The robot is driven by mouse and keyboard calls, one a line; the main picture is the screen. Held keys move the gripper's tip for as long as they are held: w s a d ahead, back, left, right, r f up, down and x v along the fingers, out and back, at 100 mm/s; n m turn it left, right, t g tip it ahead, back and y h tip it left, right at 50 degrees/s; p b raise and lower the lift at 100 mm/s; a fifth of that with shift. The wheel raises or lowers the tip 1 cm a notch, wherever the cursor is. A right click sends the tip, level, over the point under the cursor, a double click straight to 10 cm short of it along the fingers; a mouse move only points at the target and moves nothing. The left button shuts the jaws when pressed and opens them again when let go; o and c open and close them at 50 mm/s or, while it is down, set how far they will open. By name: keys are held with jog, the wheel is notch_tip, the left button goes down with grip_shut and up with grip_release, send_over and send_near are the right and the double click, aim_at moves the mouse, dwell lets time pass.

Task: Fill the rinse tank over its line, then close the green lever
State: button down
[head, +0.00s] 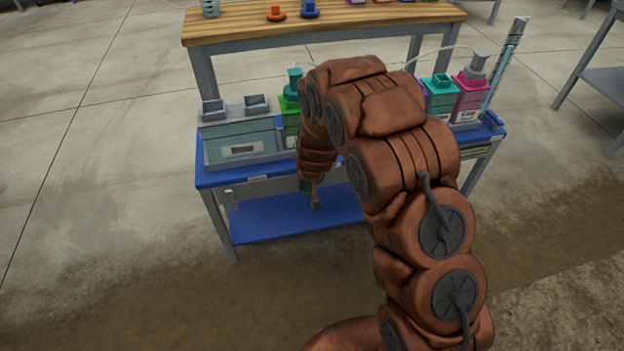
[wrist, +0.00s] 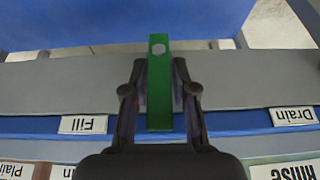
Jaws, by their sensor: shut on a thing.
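The green lever (wrist: 159,85) stands between the two fingers of my gripper (wrist: 159,92) in the wrist view, on a grey rail between the Fill label (wrist: 83,125) and the Drain label (wrist: 293,116). The labels appear upside down. My gripper is shut on the lever. In the head view my arm covers most of the gripper and lever at the bench front. A clear-fronted tank (head: 238,140) with a bluish interior stands on the left of the bench. A label reading RINSE (wrist: 288,171) shows in the wrist view. I cannot make out a fill line or level.
The blue bench top (head: 215,178) carries a green container behind my arm and teal (head: 440,97) and magenta (head: 469,98) containers at right. A blue lower shelf (head: 270,217) lies below. Floor at left is clear.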

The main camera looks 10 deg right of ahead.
jog(key=shift+a, duration=0.1)
dwell(0.5)
jog(key=c, duration=1.1)
grip_release()
jog(key=shift+o, duration=0.3)
jog(key=v, duration=1.2)
jog(key=shift+a, duration=0.1)
